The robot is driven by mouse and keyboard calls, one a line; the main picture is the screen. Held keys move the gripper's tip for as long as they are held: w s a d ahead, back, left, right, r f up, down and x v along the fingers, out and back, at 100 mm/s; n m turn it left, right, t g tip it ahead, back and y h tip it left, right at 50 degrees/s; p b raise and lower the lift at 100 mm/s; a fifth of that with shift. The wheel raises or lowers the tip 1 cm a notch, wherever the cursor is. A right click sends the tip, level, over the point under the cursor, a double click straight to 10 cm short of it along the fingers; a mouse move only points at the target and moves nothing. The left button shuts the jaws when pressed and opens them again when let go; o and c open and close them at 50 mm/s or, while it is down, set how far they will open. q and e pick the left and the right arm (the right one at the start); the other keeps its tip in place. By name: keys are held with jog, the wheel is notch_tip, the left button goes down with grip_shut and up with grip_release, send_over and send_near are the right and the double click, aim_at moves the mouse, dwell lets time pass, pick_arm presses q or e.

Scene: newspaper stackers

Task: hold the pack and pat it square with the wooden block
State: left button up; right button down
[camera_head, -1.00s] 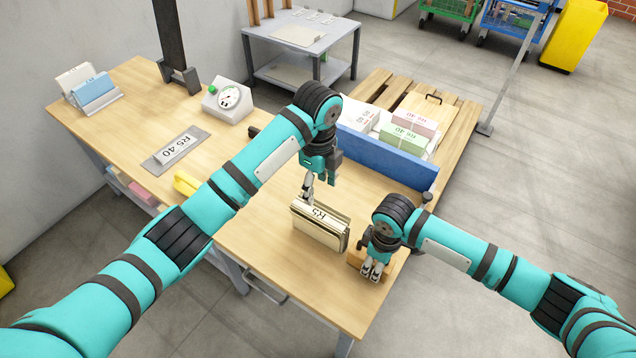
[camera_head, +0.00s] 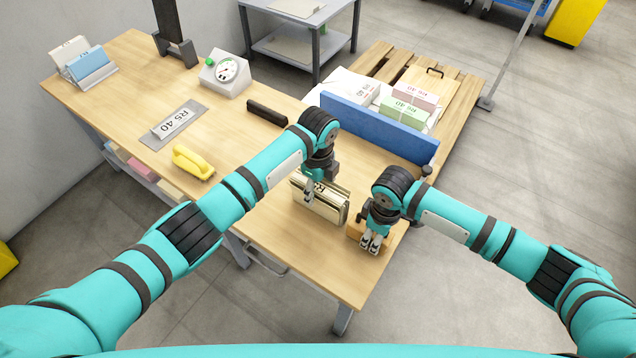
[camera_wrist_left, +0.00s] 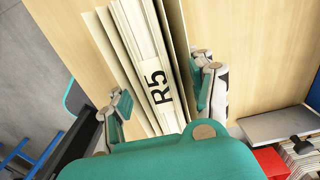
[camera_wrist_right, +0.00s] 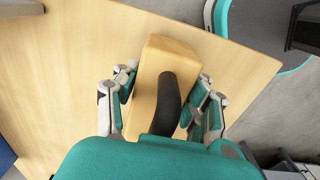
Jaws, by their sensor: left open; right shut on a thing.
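The pack (camera_head: 324,207), a cream bundle of papers with an "R5" label, stands on its edge on the table. Its sheets look fanned and uneven in the left wrist view (camera_wrist_left: 140,50). My left gripper (camera_head: 310,197) is open just above it, with fingers (camera_wrist_left: 165,100) on either side of the pack. The wooden block (camera_wrist_right: 160,75) has a black handle and rests on or just above the table right of the pack. My right gripper (camera_head: 370,245) is shut on it; a gap separates the block from the pack. The arm partly hides the block in the head view.
A blue barrier (camera_head: 378,128) runs along the table's back right edge, with wrapped bundles (camera_head: 404,110) behind it. A yellow handset-like tool (camera_head: 193,163), a black bar (camera_head: 267,112), an "R5 40" plate (camera_head: 174,125) and a dial gauge (camera_head: 226,75) lie to the left. The front table area is clear.

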aim_at(364, 229)
pick_arm(q)
jog(key=shift+c, duration=0.3)
grip_shut()
dwell(0.5)
pick_arm(e)
jog(key=shift+w+a, duration=0.45)
jog(key=shift+a, duration=0.2)
jog(key=shift+w+a, duration=0.4)
jog(key=shift+a, duration=0.2)
dwell(0.5)
pick_arm(q)
jog(key=shift+s+d, duration=0.1)
jog(key=shift+d, duration=0.1)
pick_arm(e)
jog(key=shift+w+a+r, duration=0.1)
jog(key=shift+a, duration=0.15)
dwell(0.5)
pick_arm(q)
jog(key=shift+a, duration=0.2)
pick_arm(e)
jog(key=shift+s+d, duration=0.5)
jog(key=shift+d, duration=0.3)
jog(key=shift+s+d, duration=0.5)
jog(key=shift+d, duration=0.3)
